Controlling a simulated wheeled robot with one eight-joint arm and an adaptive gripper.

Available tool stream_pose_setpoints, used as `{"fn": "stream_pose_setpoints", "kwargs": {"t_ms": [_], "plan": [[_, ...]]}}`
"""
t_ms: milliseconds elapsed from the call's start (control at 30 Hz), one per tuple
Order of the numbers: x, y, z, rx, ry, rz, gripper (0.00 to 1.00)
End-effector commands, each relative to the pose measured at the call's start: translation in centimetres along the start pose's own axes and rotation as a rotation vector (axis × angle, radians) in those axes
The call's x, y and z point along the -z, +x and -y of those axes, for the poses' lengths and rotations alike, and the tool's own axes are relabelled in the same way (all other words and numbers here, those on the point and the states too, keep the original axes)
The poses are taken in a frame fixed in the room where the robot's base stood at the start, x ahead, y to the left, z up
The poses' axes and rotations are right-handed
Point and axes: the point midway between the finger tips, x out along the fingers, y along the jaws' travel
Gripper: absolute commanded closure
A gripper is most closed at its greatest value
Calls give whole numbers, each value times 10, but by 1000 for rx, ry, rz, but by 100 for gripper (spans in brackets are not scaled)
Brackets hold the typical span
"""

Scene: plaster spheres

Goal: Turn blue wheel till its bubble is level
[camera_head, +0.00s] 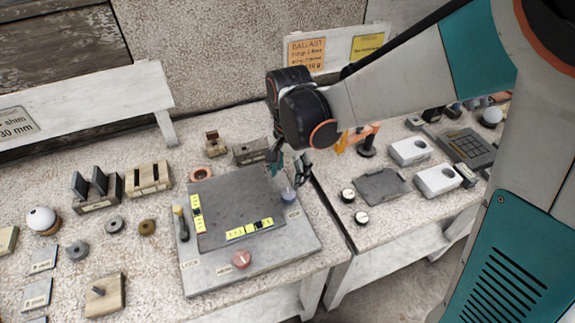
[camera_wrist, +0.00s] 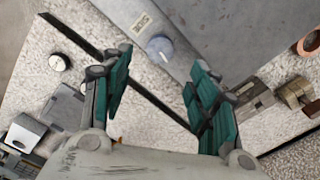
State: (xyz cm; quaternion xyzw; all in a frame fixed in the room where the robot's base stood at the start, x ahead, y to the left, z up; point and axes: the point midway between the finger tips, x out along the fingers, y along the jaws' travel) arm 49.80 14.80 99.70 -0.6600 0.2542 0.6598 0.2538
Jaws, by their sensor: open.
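The blue wheel (camera_head: 288,195) is a small knob at the right corner of a grey levelling plate (camera_head: 240,200). The wheel also shows in the wrist view (camera_wrist: 160,48), beside a small label. My gripper (camera_head: 289,176) is open and just above the wheel. In the wrist view, the wheel lies beyond and between the spread fingertips (camera_wrist: 163,60), with no clear contact. Two yellow bubble vials lie on the plate: one along the left edge (camera_head: 197,213), one along the front edge (camera_head: 249,229). Their bubbles are too small to read.
A red wheel (camera_head: 241,259) sits at the plate's front, and a yellow-tipped lever (camera_head: 180,222) at its left. Small wooden blocks (camera_head: 215,145) stand behind the plate. Two white-topped round pieces (camera_head: 348,195) lie on the right table, across a gap.

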Motion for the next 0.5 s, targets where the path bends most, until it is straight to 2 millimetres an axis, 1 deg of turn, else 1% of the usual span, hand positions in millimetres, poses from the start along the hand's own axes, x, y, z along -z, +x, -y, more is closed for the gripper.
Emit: {"fn": "stream_pose_setpoints", "kwargs": {"t_ms": [67, 133, 300, 400, 500], "plan": [[0, -9, 0, 0, 52, 0, 45], [0, -21, 0, 0, 144, 0, 45], [0, -48, 0, 0, 418, 0, 45], [0, -57, 0, 0, 537, 1, 45], [0, -58, 0, 0, 602, 1, 45]]}}
